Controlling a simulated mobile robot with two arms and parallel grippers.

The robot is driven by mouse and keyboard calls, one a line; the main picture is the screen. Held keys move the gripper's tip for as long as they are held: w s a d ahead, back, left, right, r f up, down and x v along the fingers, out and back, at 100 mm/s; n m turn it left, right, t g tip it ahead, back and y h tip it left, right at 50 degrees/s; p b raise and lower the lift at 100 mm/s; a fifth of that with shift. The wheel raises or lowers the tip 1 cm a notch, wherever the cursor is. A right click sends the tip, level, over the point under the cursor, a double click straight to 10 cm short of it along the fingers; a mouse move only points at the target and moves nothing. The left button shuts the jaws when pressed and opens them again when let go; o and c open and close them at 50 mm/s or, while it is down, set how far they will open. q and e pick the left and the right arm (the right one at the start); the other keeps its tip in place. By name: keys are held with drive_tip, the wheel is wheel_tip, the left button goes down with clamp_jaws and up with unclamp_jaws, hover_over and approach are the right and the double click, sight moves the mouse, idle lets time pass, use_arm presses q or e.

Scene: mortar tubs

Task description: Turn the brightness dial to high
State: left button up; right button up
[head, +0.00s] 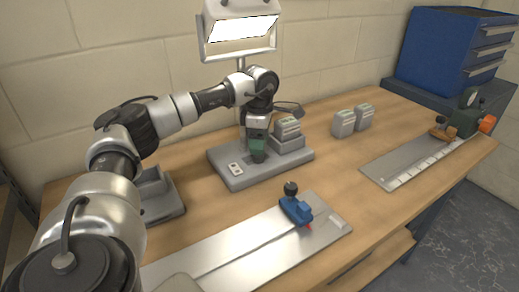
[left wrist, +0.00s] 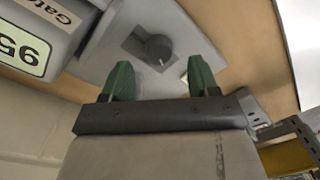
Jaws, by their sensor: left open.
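The dark round dial (left wrist: 158,48) shows in the left wrist view, on a square plate set in the light grey base (left wrist: 185,30). In the head view the base (head: 232,180) lies on the bench under my left gripper, and the dial is hidden there. My left gripper (head: 257,158) points down over the base; its green fingers are open. In the left wrist view the gripper (left wrist: 160,80) has its fingers apart, one to each side below the dial, with nothing between them. I cannot tell the dial's setting. My right gripper is not in view.
A lit lamp panel (head: 240,27) stands behind the arm. A grey box (head: 288,132) sits on the base beside the gripper; its label shows "95" in the left wrist view. A blue slider (head: 296,209) on a metal plate is in front. Two grey boxes (head: 344,123) stand right.

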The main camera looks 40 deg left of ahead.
sight(258, 157)
use_arm(q)
wheel_tip(258, 157, down, 4)
drive_tip(key=shift+r, duration=0.25)
drive_tip(key=shift+f, duration=0.25)
drive_tip(key=c, duration=0.9)
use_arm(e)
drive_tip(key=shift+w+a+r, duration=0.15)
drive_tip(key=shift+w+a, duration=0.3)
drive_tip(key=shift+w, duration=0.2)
